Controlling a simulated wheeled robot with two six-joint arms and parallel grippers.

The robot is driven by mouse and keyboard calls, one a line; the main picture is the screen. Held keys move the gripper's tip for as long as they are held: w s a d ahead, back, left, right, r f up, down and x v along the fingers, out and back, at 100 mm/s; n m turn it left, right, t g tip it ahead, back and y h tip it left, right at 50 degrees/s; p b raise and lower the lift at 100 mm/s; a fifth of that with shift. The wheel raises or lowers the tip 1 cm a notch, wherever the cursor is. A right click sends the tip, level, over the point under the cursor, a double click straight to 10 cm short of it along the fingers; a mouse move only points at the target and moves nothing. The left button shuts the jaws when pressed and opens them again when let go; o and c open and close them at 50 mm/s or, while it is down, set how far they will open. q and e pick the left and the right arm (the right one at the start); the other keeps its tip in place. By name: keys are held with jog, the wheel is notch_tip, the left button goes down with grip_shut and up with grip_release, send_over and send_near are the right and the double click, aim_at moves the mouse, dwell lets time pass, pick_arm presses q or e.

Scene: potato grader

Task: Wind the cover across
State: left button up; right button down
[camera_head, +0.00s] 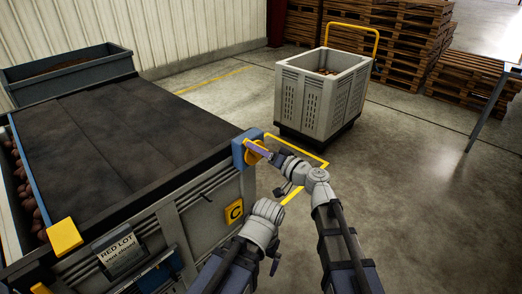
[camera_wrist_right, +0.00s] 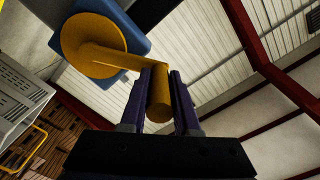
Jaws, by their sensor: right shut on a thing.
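A dark cover (camera_head: 110,130) lies over most of a long grey bin, with panel seams across it. A yellow crank (camera_head: 251,155) sits on a blue housing (camera_head: 238,153) at the bin's right corner. In the right wrist view the crank shows a round disc (camera_wrist_right: 88,46) and an arm ending in a cylindrical handle (camera_wrist_right: 159,101). My right gripper (camera_head: 262,151) is shut on that handle; its dark purple fingers (camera_wrist_right: 167,80) stand on either side of it. My left gripper is not visible.
Potatoes (camera_head: 32,205) show in an uncovered strip along the bin's left edge. A yellow block (camera_head: 64,236) sits at the near left corner. A grey crate (camera_head: 323,95) with a yellow handle stands behind.

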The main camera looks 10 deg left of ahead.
notch_tip(320, 180, down, 14)
jog(key=s+a+n+b, duration=0.2)
jog(key=n+b, duration=1.1)
jog(key=n, duration=0.4)
jog(key=w+d+f+n+b, duration=0.2)
jog(key=w+d+f+b, duration=0.2)
jog(key=w, duration=0.3)
jog(key=shift+w+d+n, duration=0.2)
jog(key=shift+d+n, duration=0.1)
jog(key=shift+d, duration=0.5)
